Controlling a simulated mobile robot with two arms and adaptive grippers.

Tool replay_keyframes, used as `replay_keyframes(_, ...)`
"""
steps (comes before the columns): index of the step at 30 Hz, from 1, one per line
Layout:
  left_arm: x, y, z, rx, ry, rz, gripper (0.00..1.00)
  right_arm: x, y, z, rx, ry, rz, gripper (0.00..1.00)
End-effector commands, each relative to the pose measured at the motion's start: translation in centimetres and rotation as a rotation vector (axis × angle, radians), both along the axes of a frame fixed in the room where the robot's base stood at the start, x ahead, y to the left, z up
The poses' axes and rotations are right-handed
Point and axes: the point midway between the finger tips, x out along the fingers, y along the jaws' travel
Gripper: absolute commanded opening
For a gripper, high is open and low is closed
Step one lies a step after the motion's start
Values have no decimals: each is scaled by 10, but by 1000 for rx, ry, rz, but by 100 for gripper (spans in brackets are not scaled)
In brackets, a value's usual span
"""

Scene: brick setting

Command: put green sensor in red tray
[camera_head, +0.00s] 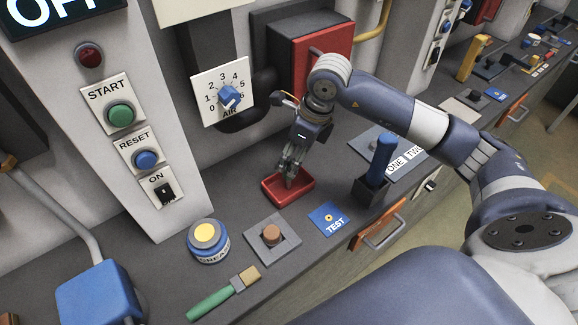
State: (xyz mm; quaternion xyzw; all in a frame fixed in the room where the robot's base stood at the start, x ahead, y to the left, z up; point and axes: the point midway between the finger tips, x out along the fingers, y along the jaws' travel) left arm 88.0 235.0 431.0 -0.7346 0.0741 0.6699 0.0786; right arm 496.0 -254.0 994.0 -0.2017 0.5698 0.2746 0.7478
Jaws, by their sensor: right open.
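The red tray (299,198) is a small shallow tray on the grey bench top, near the middle of the head view. My right gripper (289,180) points down into it, with its fingertips at or just above the tray floor. The gripper is open, and the fingers hide part of the tray's inside. I cannot make out a green sensor; whether one lies behind or between the fingers cannot be told. My left gripper is out of view.
A blue upright lever (380,162) stands right of the tray. A blue TEST plate (329,219), a brown button on a grey plate (271,235), a grease tin (208,238) and a green-handled brush (222,294) lie in front. A red box (322,68) is on the wall behind.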

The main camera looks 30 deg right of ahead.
Motion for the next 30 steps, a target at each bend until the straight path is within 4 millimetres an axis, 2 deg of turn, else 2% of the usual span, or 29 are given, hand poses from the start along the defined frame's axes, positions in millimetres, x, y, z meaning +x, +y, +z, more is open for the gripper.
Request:
replay_keyframes(6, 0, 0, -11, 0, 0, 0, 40, -9, -9, 44, -1, -5, 1, 43)
replay_keyframes(12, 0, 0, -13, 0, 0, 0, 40, -14, -13, 67, 0, -2, 1, 43)
replay_keyframes(17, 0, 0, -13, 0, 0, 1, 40, -15, -14, 73, -1, -1, 1, 43)
replay_keyframes(30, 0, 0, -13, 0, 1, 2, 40, -15, -14, 73, 0, 0, 1, 43)
